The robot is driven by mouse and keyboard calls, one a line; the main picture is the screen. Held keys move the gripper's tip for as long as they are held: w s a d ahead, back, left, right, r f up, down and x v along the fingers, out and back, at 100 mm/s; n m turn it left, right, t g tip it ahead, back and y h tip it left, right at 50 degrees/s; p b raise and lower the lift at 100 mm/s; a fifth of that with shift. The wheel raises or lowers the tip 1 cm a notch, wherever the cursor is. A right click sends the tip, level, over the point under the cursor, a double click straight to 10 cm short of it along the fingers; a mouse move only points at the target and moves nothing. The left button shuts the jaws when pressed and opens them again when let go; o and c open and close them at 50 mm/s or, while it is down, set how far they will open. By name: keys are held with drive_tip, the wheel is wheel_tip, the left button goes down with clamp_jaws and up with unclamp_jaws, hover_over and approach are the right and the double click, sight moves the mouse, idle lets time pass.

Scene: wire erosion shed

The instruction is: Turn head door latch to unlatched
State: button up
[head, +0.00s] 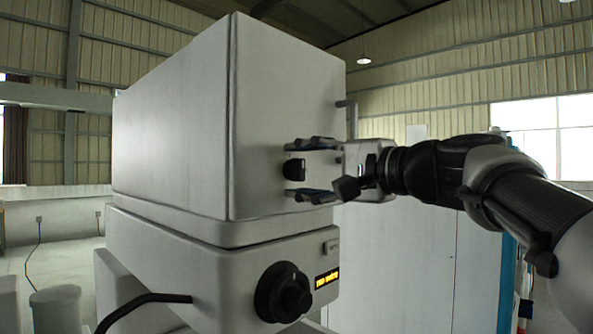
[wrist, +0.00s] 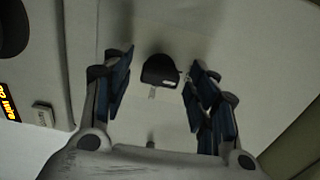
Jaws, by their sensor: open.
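The head door latch (head: 294,170) is a small black knob on the front face of the grey machine head (head: 285,100). In the wrist view the latch (wrist: 160,70) shows as a dark rounded knob with a small pale tab below it. My gripper (head: 305,170) is open, one finger above and one below the latch in the head view. In the wrist view its blue-padded fingers (wrist: 158,85) stand on either side of the latch with gaps. I cannot tell how deep the fingertips reach around it.
Below the head are a large black round knob (head: 283,292), a lit yellow display (head: 327,278) and a small button plate (head: 331,246). A vertical handle (head: 351,120) stands at the door's right edge, close behind my gripper. A pale cabinet (head: 400,260) stands behind my arm.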

drive_tip(key=v, duration=1.2)
